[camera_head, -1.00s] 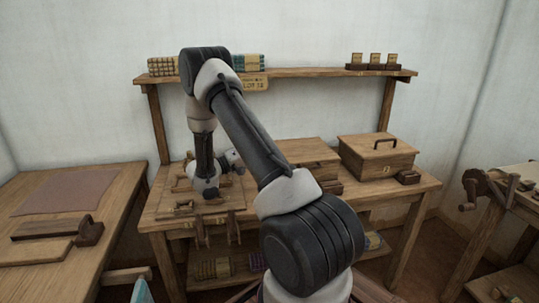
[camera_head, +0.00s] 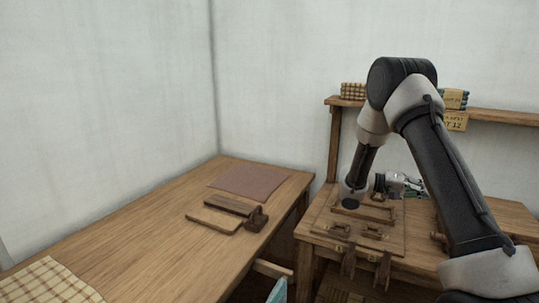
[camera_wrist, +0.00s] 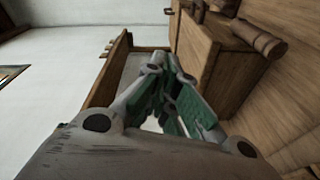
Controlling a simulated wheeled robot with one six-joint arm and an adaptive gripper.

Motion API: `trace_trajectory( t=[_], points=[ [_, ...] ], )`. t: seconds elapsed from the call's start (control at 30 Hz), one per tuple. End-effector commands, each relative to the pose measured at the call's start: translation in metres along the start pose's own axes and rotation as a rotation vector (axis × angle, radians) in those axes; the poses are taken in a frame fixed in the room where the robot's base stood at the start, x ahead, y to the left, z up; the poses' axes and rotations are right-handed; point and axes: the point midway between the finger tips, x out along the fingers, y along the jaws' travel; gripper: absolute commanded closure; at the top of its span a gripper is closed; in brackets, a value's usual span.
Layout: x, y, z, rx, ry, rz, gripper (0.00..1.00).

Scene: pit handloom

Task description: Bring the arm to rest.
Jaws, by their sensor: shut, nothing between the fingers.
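My gripper (camera_head: 412,186) is at the end of my bent arm, above the back bench in the head view, to the right of a wooden board with fittings (camera_head: 325,226). In the wrist view my gripper (camera_wrist: 157,66) shows its green-padded fingers drawn together with nothing between them. A wooden box (camera_wrist: 205,62) lies beyond and to the right of the fingers in the wrist view. My forearm hides part of the bench and shelf in the head view.
A long side table (camera_head: 140,240) at left carries a brown mat (camera_head: 248,181), a flat board (camera_head: 213,220) with a dark wooden tool (camera_head: 257,219), and a checked cloth (camera_head: 48,282). A shelf (camera_head: 500,117) with stacked bundles (camera_head: 353,91) and a label (camera_head: 456,121) runs along the back wall.

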Motion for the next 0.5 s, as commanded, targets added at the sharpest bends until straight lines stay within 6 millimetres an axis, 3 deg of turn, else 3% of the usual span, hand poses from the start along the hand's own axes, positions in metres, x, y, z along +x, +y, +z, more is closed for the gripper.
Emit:
trace_trajectory(
  t=[0.03,0.2,0.5],
  points=[
    [0.004,0.028,0.006,-0.013,-0.054,-0.054,1.00],
    [0.014,0.096,0.051,-0.116,-0.213,-0.296,1.00],
    [0.004,0.171,0.147,-0.234,-0.258,-0.838,1.00]
  ],
)
